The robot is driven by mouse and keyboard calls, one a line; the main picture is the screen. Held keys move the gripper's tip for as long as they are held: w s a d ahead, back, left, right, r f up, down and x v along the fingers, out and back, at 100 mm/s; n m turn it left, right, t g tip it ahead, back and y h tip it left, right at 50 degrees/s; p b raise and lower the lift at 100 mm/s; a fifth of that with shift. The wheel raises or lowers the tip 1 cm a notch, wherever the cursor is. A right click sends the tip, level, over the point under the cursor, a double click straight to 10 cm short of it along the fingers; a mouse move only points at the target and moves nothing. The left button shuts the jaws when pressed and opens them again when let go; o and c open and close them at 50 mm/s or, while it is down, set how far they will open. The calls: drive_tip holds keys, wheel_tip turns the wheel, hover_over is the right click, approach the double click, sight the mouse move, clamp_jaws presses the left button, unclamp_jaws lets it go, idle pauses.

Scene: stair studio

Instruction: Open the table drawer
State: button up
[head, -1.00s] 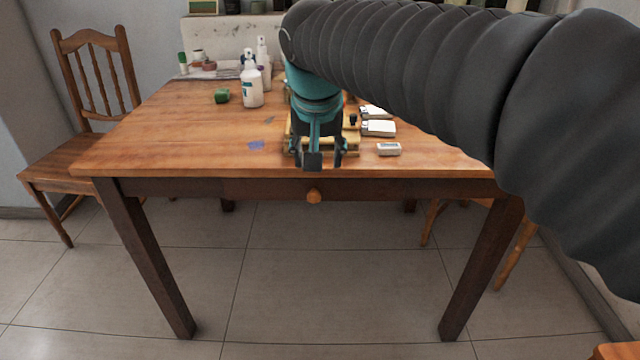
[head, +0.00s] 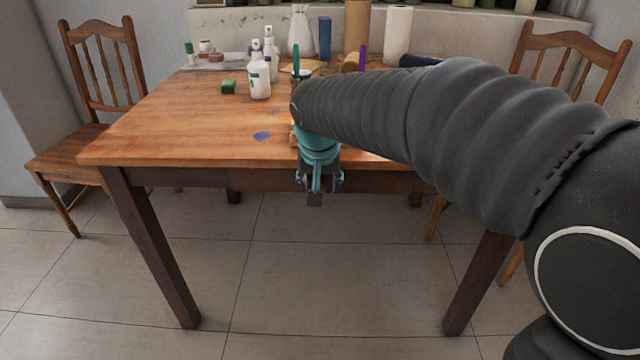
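The wooden table (head: 190,130) has a dark brown drawer front (head: 260,180) under its front edge. The drawer front looks flush with the frame, with no gap showing. My gripper (head: 316,197), teal and dark grey, hangs in front of the middle of the drawer front, pointing down and toward the camera. The drawer's round wooden knob is hidden behind my gripper. I cannot tell whether the fingers touch the knob or how far apart they are.
Chairs stand at the left (head: 100,85) and the right (head: 570,60). My arm covers the table's right part. The tiled floor (head: 330,280) before and under the table is clear.

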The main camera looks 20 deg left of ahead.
drive_tip(key=shift+w+f, duration=0.15)
drive_tip(key=shift+f, duration=0.15)
clamp_jaws()
drive_tip(key=s+d+b, duration=0.2)
drive_tip(key=s+b, duration=0.1)
drive_tip(key=s, duration=0.7)
drive_tip(key=s+d+b, duration=0.3)
drive_tip(key=s, duration=0.7)
drive_tip(key=shift+s, duration=0.4)
unclamp_jaws()
